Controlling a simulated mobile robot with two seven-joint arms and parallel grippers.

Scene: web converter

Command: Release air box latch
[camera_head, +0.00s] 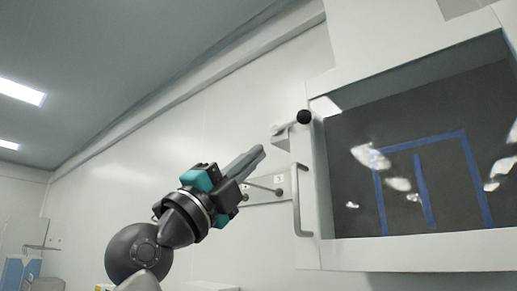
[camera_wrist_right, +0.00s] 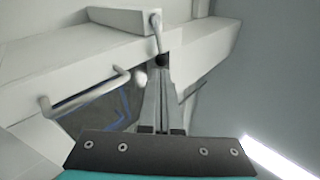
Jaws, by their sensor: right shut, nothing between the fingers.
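The air box (camera_head: 312,180) is a white-framed unit with a dark window, at the right of the head view. Its latch (camera_head: 303,117) is a short lever with a black ball knob at the frame's upper left edge. My right gripper (camera_head: 259,152) is shut and empty, pointing up and right, left of the latch and a little below it in the head view. In the wrist view the closed fingertips (camera_wrist_right: 161,72) line up just below the black knob (camera_wrist_right: 161,60). I cannot tell whether they touch. My left gripper is out of view.
A bar handle (camera_head: 297,200) stands out from the frame's left edge below the latch. A metal bracket with a rod (camera_head: 265,190) is on the wall behind my gripper. Blue lines (camera_head: 420,140) and bright reflections show on the dark window. Open room lies to the left.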

